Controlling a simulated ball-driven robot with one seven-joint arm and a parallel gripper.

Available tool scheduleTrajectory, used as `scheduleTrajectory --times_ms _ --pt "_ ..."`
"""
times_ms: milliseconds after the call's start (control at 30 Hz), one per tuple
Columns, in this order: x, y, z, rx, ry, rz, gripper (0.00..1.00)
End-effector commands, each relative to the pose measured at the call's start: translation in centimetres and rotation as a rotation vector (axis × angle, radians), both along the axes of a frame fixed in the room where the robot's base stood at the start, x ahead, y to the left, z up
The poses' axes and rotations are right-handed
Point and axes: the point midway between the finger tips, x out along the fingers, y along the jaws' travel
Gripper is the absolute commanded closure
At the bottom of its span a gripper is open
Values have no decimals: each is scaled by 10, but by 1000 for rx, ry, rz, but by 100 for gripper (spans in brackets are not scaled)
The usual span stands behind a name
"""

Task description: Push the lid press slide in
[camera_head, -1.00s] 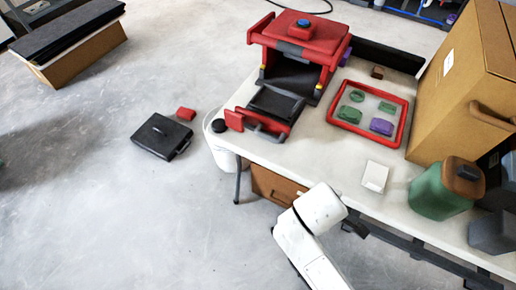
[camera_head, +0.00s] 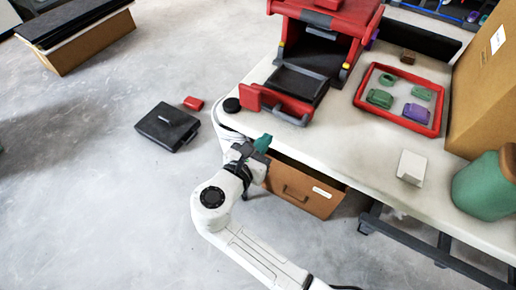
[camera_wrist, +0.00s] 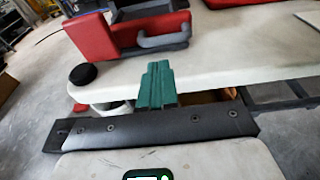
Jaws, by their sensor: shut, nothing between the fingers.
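The lid press (camera_head: 330,35) is a red and dark grey machine on the left part of the white table. Its slide (camera_head: 299,84), a dark tray with a red front (camera_head: 275,104) and grey handle, sticks out toward the table's front edge. In the wrist view the red front (camera_wrist: 92,38) and the grey handle (camera_wrist: 163,40) show ahead. My gripper (camera_head: 263,143) has green fingers, shut and empty, at the table's front edge, short of the slide and apart from it. The fingers also show in the wrist view (camera_wrist: 157,82), pointing toward the handle.
A red-rimmed tray (camera_head: 434,128) with green and purple pieces lies right of the press. A black round piece (camera_head: 231,105) sits by the table's left edge. A wooden drawer (camera_head: 300,188) is under the tabletop. A white block (camera_head: 411,167) stands at right.

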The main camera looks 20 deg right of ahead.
Motion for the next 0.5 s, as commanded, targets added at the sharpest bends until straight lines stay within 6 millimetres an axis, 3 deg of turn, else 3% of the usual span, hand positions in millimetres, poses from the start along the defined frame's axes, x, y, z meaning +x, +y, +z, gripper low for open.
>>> scheduleTrajectory --times_ms 200,500 --pt "25 -36 -11 1 1 -5 100" --pt "48 -65 -18 1 0 0 100"
